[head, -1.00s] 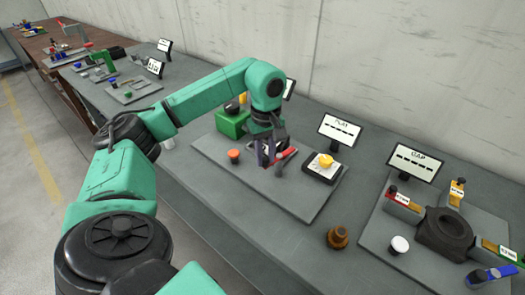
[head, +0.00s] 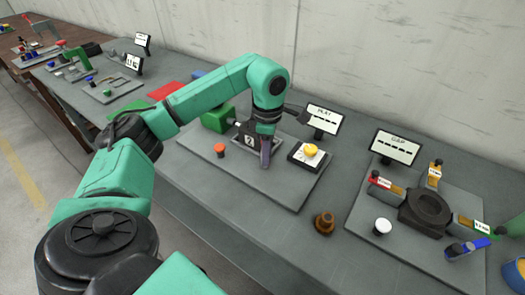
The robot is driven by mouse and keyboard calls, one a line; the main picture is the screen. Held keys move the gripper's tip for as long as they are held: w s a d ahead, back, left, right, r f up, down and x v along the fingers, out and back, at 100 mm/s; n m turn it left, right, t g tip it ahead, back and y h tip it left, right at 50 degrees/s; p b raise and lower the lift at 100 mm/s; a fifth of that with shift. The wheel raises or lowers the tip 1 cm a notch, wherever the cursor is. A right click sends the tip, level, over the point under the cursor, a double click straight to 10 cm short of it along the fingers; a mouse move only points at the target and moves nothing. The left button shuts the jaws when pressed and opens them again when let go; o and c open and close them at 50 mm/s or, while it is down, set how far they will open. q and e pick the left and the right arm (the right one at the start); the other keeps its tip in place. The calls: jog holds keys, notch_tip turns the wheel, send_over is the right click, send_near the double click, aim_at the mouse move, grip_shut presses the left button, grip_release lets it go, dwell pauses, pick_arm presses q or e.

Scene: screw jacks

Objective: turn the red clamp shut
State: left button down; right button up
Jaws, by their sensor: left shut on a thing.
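My left gripper (head: 266,162) points down over the middle of a grey board (head: 245,183), between an orange-red knob (head: 220,149) on its left and a yellow button (head: 311,150) on its right. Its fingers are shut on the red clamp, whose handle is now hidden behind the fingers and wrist. How far the clamp is turned cannot be seen. A small black-and-white sign with a digit (head: 249,140) shows just left of the wrist. My right gripper is not in view.
A PLAY display (head: 323,116) and a GAP display (head: 394,146) stand behind. A brown knob (head: 323,222) sits on the bench to the right. Another board with a black ring (head: 425,211) is further right.

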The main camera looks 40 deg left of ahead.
pick_arm(q)
jog(key=shift+w+d+r+n, duration=0.1)
jog(key=shift+w+d+n, duration=0.15)
jog(key=shift+n, duration=0.25)
jog(key=c, duration=0.7)
grip_release()
jog(key=shift+o, duration=0.2)
notch_tip(320, 180, up, 6)
jog(key=shift+f+b, duration=0.15)
jog(key=shift+b, duration=0.4)
notch_tip(320, 180, up, 9)
jog(key=p, duration=0.4)
jog(key=shift+f, duration=0.1)
